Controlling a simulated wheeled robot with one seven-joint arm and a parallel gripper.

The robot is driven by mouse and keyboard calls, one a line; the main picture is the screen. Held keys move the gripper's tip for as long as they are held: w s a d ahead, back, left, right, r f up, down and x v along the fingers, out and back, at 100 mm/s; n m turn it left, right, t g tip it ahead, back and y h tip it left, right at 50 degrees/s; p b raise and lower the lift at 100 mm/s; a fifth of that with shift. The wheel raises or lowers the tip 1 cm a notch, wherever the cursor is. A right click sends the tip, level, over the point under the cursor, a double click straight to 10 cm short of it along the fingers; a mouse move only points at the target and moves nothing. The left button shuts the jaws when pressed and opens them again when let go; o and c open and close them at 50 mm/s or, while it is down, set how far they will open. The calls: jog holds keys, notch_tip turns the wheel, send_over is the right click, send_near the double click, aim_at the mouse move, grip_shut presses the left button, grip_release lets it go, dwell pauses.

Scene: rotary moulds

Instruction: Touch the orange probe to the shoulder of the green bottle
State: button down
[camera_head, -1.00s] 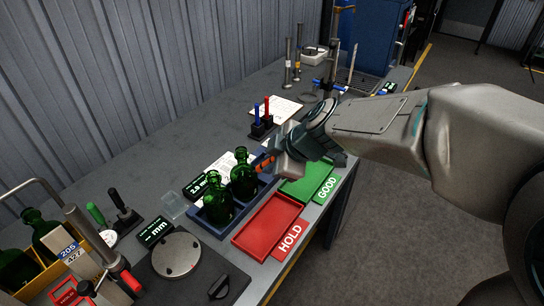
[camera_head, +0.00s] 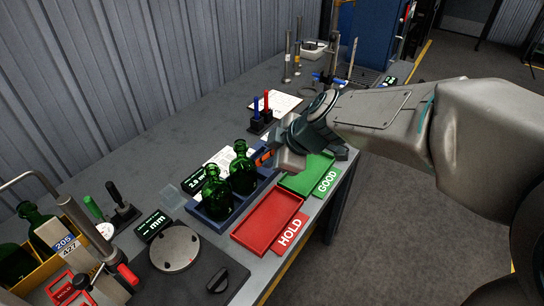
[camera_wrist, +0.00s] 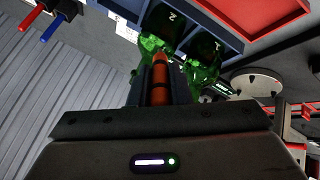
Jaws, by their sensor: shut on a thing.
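Two green bottles stand upright in a blue tray (camera_head: 218,229): a nearer one (camera_head: 216,195) and a farther one (camera_head: 242,172). My gripper (camera_head: 268,154) is shut on the orange probe (camera_head: 263,155), just right of the farther bottle near its upper part. In the wrist view the probe (camera_wrist: 160,82) lies between my gripper's fingers (camera_wrist: 160,90), its tip pointing at a green bottle (camera_wrist: 152,50). The tip overlaps the bottle in that picture; I cannot tell whether it touches.
A red HOLD tray (camera_head: 268,222) and a green GOOD tray (camera_head: 307,175) lie along the bench front. A stand with red and blue tools (camera_head: 261,123) is behind my gripper. A round metal plate (camera_head: 175,248) and a yellow crate with green bottles (camera_head: 45,262) are at lower left.

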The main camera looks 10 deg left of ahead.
jog(key=shift+f, duration=0.1)
dwell(0.3)
jog(key=shift+w+a+f+b, duration=0.15)
jog(key=shift+a+f+b, duration=0.1)
jog(key=shift+b, duration=0.45)
jog(key=shift+w+a+f+b, duration=0.15)
jog(key=shift+a+f+b, duration=0.15)
jog(key=shift+b, duration=1.55)
dwell(2.5)
jog(key=shift+d, duration=0.1)
dwell(0.5)
jog(key=shift+b+v, duration=0.3)
jog(key=shift+v, duration=1.15)
jog(key=shift+r+p, duration=1.5)
jog(key=shift+r, duration=1.9)
